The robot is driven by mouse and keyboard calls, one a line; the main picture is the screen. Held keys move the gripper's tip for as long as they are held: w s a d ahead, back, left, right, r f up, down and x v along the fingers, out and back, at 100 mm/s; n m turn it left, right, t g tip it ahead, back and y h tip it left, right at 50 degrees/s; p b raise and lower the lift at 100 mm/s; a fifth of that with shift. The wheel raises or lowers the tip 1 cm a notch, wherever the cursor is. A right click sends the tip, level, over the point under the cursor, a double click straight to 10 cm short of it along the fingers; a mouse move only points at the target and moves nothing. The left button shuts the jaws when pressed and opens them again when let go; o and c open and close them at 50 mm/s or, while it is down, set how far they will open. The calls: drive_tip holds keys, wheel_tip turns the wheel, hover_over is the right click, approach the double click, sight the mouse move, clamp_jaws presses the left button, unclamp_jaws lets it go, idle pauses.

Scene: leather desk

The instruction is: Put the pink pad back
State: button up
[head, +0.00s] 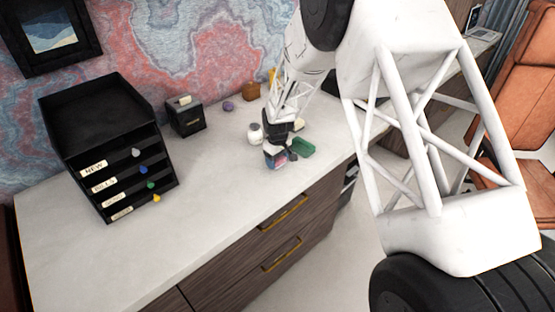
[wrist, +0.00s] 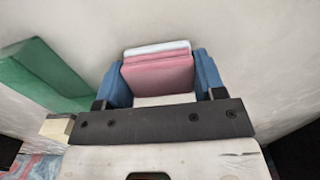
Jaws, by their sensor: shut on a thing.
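The pink pad (wrist: 158,75) is between the two blue fingers of my gripper (wrist: 162,80) in the wrist view. A white layer shows along its far edge. My gripper is shut on the pad. In the head view my gripper (head: 275,157) is low over the right part of the desk top, beside a green block (head: 304,147). The pad is small and partly hidden by the gripper there, and I cannot tell whether it touches the desk.
A black organizer (head: 112,88) with labelled slots and coloured knobs stands at left. A small black box (head: 186,118) is beside it. A white jar (head: 255,133), a purple item (head: 228,106) and an orange-brown item (head: 251,91) stand near my arm. The front middle desk is clear.

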drive_tip(key=shift+f, duration=0.15)
drive_tip(key=o, duration=0.9)
drive_tip(key=shift+c, duration=0.2)
wheel_tip(320, 180, up, 12)
idle(1.0)
